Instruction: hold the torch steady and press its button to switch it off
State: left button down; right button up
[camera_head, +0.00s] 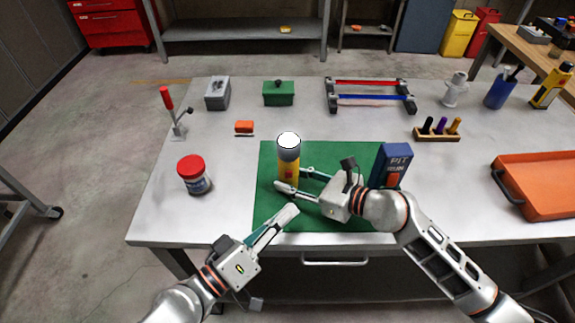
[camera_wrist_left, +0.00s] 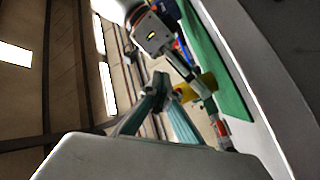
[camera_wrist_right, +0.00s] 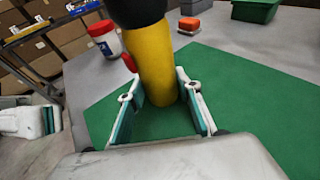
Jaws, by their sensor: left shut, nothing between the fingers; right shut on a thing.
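The torch (camera_head: 289,158) stands upright on the green mat (camera_head: 330,160), with a yellow body, a dark head and a bright white lens on top. My right gripper (camera_head: 292,181) is shut on its lower body from the right. In the right wrist view the yellow body (camera_wrist_right: 153,60) sits between the fingers (camera_wrist_right: 157,88). A red button (camera_wrist_right: 128,62) shows at the body's left edge. My left gripper (camera_head: 292,211) is shut and empty, near the mat's front edge, apart from the torch. In the left wrist view its closed fingertips (camera_wrist_left: 160,80) show near the torch (camera_wrist_left: 200,86).
A blue box-shaped meter (camera_head: 392,163) stands on the mat's right side behind my right arm. A red-lidded jar (camera_head: 194,175) stands left of the mat. An orange tray (camera_head: 540,186) is at the far right. Bare table lies between jar and mat.

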pick_arm(q)
jog(key=shift+w, duration=3.3)
jog(key=shift+w, duration=0.15)
jog(key=shift+w, duration=0.4)
jog(key=shift+s, duration=0.55)
jog(key=shift+s, duration=0.1)
jog(key=shift+s, duration=2.95)
